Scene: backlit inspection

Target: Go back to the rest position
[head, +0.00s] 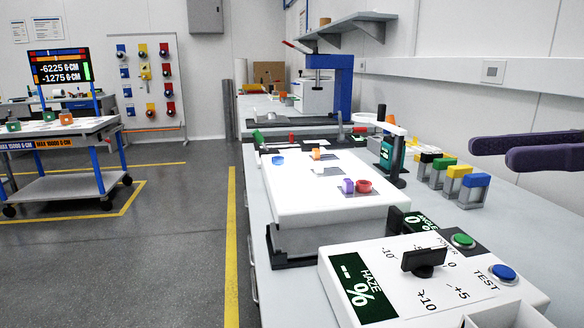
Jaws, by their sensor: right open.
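My right gripper (490,153) comes in from the right edge, with two dark purple fingers pointing left. The fingers are apart and nothing is between them. It appears above the right part of the bench, in front of the wall. My left gripper is not in view. A white light table (290,205) stands on the bench, with a blue piece (278,160), an orange piece (316,154), a purple piece (348,186) and a red piece (364,186) on it.
A white control box (400,300) with a black knob (424,262), a green button (463,241) and a blue button (503,272) stands at the front. Several coloured-top blocks (473,191) line the bench's right. A blue press (340,85) stands behind. A wheeled cart (62,182) is at left.

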